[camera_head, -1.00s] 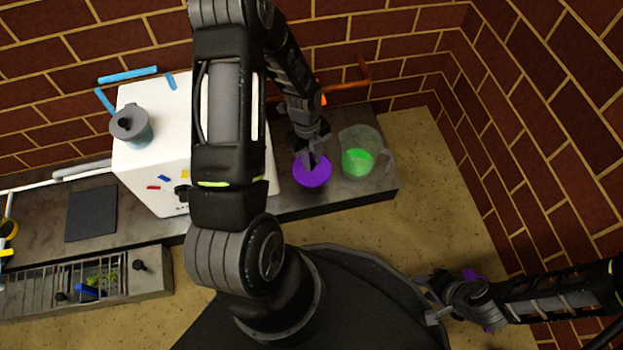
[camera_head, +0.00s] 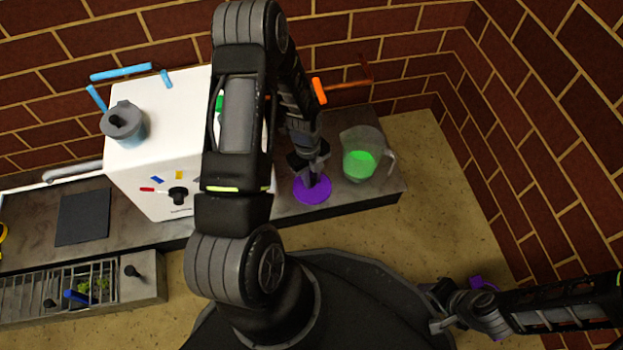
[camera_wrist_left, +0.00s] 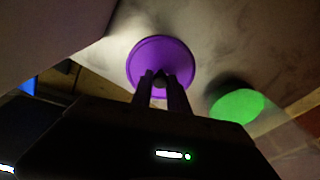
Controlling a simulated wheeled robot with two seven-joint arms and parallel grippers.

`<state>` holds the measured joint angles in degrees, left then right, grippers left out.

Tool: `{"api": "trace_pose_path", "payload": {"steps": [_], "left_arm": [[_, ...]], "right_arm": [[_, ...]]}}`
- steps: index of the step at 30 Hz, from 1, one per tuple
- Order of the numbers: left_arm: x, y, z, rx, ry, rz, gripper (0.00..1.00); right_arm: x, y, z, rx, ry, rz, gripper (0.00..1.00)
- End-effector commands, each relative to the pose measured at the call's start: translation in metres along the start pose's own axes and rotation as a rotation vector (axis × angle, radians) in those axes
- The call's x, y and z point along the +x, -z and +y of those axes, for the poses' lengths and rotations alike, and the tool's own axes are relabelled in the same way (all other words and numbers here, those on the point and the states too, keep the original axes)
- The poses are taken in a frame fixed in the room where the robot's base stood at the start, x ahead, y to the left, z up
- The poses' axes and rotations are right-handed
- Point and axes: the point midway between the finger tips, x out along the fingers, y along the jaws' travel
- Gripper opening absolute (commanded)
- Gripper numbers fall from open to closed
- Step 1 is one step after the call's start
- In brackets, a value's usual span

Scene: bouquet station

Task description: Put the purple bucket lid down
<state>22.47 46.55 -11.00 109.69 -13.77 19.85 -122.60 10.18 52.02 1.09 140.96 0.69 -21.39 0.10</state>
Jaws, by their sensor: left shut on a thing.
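The purple bucket lid (camera_head: 312,192) is a round disc at the counter's front part, left of the clear jug. My left gripper (camera_head: 316,176) is above it, shut on its small knob. In the left wrist view the lid (camera_wrist_left: 160,52) lies just beyond the fingertips (camera_wrist_left: 160,82), which close around the knob. I cannot tell whether the lid touches the counter. My right gripper (camera_head: 432,304) is at the lower right, away from the counter; its finger opening is unclear. A purple thing (camera_head: 480,283), partly hidden by my right arm, shows there too.
A clear jug with green liquid (camera_head: 360,163) stands close right of the lid. A white box (camera_head: 160,160) with a grey lidded pot (camera_head: 124,124) on it stands left. Bare counter (camera_head: 375,193) shows at the right end. Brick walls close off the back and right.

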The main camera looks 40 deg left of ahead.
Motion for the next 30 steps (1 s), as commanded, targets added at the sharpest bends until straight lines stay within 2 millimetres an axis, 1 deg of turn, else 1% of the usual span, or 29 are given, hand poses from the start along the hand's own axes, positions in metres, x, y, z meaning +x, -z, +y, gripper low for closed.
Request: {"api": "trace_pose_path", "payload": {"steps": [5, 9, 10, 17, 18, 26, 30], "left_arm": [[-0.002, 0.0, 0.0, 0.0, 0.001, -0.001, 0.0], [0.003, -0.001, 0.0, 0.0, 0.0, 0.0, 0.0], [0.002, 0.0, 0.0, 0.0, 0.0, -0.001, 0.22], [0.001, 0.0, 0.0, 0.0, 0.0, 0.0, 0.41], [0.001, 0.0, 0.0, 0.0, 0.0, 0.0, 0.42], [-0.001, 0.0, 0.0, 0.0, 0.0, -0.001, 0.42], [-0.011, 0.0, 0.0, -0.001, 0.001, -0.001, 0.42]], "right_arm": [[-0.001, 0.0, -0.001, 0.0, 0.0, 0.001, 0.36], [0.002, 0.001, 0.001, 0.0, 0.0, 0.001, 0.36], [0.001, 0.001, 0.0, 0.0, 0.0, 0.001, 0.36], [0.0, 0.001, 0.0, 0.0, 0.0, 0.001, 0.36], [0.0, 0.001, 0.0, 0.0, 0.0, 0.001, 0.36], [-0.001, 0.001, 0.0, 0.0, 0.0, 0.001, 0.36], [-0.005, 0.0, -0.002, 0.0, -0.001, 0.001, 0.36]]}}
